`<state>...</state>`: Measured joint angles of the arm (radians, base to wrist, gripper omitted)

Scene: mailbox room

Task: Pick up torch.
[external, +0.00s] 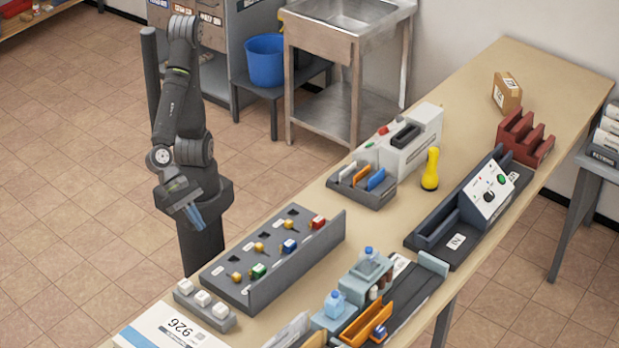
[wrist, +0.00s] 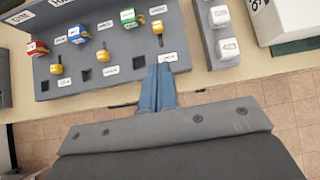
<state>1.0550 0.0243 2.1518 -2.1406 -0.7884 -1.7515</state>
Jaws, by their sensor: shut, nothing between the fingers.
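The torch (external: 430,170) is yellow and stands upright on the table, right of the white machine with the dark slot. It is not in the wrist view. My gripper (external: 198,222) is at the left of the external view, beside the table's near-left edge and well away from the torch. In the wrist view my gripper (wrist: 159,72) has its blue fingers together with nothing between them, beside the edge of the grey key rack.
The grey key rack (external: 240,292) with coloured tags lies on the table (external: 500,75) near my gripper. A card holder (external: 345,189), white machine (external: 400,158), control box (external: 488,190) and red rack (external: 525,135) surround the torch. Bottles stand at the front.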

